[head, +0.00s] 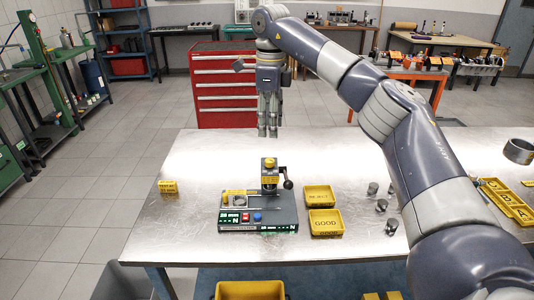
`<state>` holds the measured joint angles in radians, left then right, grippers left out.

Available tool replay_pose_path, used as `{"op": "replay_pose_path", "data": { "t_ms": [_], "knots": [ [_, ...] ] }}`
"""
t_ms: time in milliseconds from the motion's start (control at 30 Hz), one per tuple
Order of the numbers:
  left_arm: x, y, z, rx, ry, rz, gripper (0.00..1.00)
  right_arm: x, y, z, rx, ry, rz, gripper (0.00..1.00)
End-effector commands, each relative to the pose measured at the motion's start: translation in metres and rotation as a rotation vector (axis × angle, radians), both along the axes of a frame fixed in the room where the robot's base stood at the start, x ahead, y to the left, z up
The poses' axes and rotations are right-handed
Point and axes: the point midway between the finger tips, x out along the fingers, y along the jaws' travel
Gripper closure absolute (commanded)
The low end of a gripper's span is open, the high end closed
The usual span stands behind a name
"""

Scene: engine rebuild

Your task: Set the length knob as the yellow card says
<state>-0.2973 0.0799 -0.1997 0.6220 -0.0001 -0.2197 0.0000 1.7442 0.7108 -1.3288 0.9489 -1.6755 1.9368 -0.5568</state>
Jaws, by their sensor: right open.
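A tester (258,222) with green displays, a red button and a blue button stands on the metal table. A yellow-topped post (269,170) rises from it, with a black ball-ended handle (288,184) on its right side. Which part is the length knob I cannot tell for sure. A small yellow card (167,186) stands left of the tester; its dark print is too small to read. My right gripper (268,134) points down, open and empty, above and behind the post, apart from it. My left gripper is not in view.
Yellow REJECT (318,196) and GOOD (326,223) trays sit right of the tester. Several grey cylinders (382,206) stand farther right, near my right arm. A lettered yellow tray (507,203) and a metal ring (519,151) lie at the far right.

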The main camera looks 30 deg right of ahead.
Motion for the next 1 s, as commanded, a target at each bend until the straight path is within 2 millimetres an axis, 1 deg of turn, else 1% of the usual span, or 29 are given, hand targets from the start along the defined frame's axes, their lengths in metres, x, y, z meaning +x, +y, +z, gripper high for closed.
{"op": "replay_pose_path", "data": {
  "t_ms": [167,400,533,700,967,1000],
  "knots": [
    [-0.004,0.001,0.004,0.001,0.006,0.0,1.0,-0.001,0.0,-0.027,-0.001,0.006,0.003,0.58],
    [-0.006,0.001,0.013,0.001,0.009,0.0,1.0,-0.001,0.001,-0.072,0.001,0.004,0.002,0.58],
    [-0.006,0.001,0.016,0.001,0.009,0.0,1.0,-0.001,0.001,-0.09,0.002,0.002,0.002,0.58],
    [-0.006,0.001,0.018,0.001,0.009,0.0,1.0,0.0,0.001,-0.103,0.003,0.0,0.002,0.58],
    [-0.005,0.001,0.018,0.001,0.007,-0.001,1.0,0.0,0.001,-0.105,0.003,0.0,0.002,0.58],
    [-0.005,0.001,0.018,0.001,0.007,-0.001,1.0,0.0,0.001,-0.105,0.003,0.0,0.002,0.6]
  ]
}}
